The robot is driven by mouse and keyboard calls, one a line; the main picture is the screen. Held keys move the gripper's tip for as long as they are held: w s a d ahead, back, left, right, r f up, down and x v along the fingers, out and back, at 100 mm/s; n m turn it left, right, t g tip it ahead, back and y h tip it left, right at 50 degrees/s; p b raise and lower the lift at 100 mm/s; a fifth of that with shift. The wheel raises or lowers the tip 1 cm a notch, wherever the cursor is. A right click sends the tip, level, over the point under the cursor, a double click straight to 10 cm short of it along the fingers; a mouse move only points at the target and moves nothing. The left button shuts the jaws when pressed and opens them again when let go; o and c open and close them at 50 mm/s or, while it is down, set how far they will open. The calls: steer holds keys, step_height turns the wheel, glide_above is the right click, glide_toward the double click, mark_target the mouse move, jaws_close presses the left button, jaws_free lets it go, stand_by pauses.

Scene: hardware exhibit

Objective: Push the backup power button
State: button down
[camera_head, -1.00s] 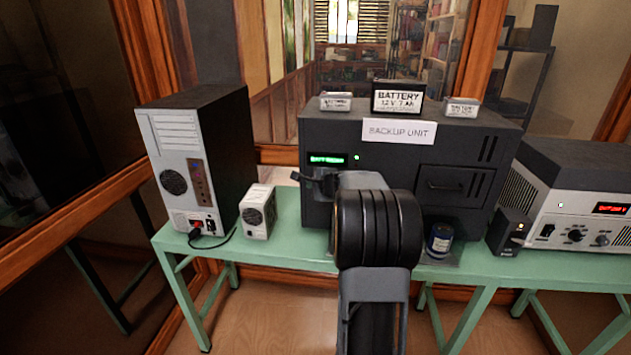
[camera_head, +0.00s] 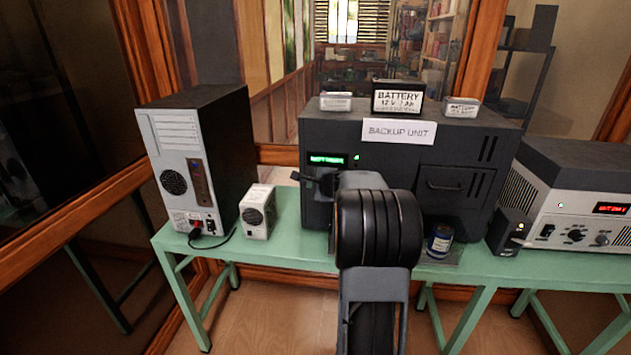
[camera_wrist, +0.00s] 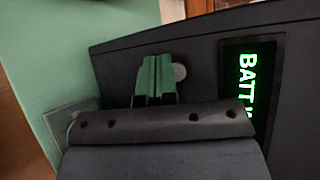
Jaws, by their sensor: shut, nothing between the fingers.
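The dark backup unit (camera_head: 400,205), with a white "BACKUP UNIT" label (camera_head: 399,131), stands on the green table. Its green-lit display (camera_head: 328,160) shows above my gripper, and it appears large in the wrist view (camera_wrist: 250,85). A small round grey button (camera_wrist: 180,72) sits on the dark panel, just right of my fingertips in the wrist view. My gripper (camera_wrist: 155,75) is shut and empty, close to the panel; contact cannot be told. In the head view my gripper (camera_head: 310,180) is at the unit's left front, and the button is not visible there.
A computer tower (camera_head: 195,165) and a small white box (camera_head: 258,212) stand left of the unit. Batteries (camera_head: 398,97) lie on top. A grey instrument (camera_head: 575,215) is at right. The green table (camera_head: 290,245) has bare space in front.

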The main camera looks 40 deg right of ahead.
steer(key=shift+w+d, duration=0.1)
steer(key=shift+w+d, duration=0.2)
stand_by(0.6)
steer(key=shift+a+f, duration=0.1)
steer(key=shift+s+a+b, duration=0.25)
steer(key=shift+s+b, duration=0.05)
steer(key=shift+b, duration=0.2)
steer(key=s+a+b, duration=0.3)
steer(key=s+a, duration=0.1)
steer(key=shift+s, duration=0.2)
stand_by(0.4)
